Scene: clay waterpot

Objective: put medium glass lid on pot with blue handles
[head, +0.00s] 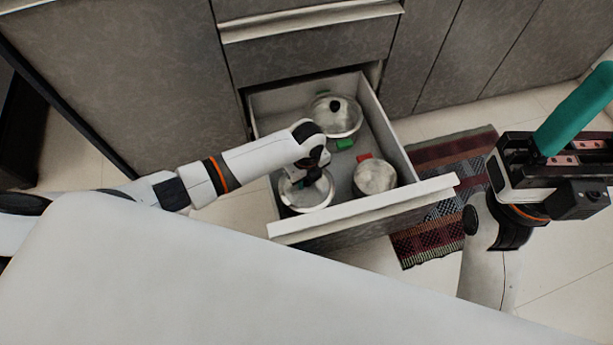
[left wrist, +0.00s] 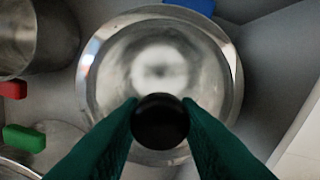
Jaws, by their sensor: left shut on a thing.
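My left gripper (head: 318,176) reaches down into the open drawer and is shut on the black knob (left wrist: 160,122) of a glass lid (left wrist: 155,70). Its green fingers pinch the knob from both sides in the left wrist view. The lid lies over the pot with blue handles (head: 303,202), and one blue handle (left wrist: 190,5) shows at the top of the left wrist view. A rim shows around the lid; I cannot tell if the lid is seated or just above. My right gripper (head: 580,105) is raised at the right, away from the drawer; its finger gap is not clear.
The drawer (head: 415,191) is pulled out, its walls close around my left gripper. A pot with red handles (head: 374,177) stands right of it. A pot with green handles and a black-knobbed lid (head: 335,116) stands at the back. A striped rug (head: 450,160) lies right.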

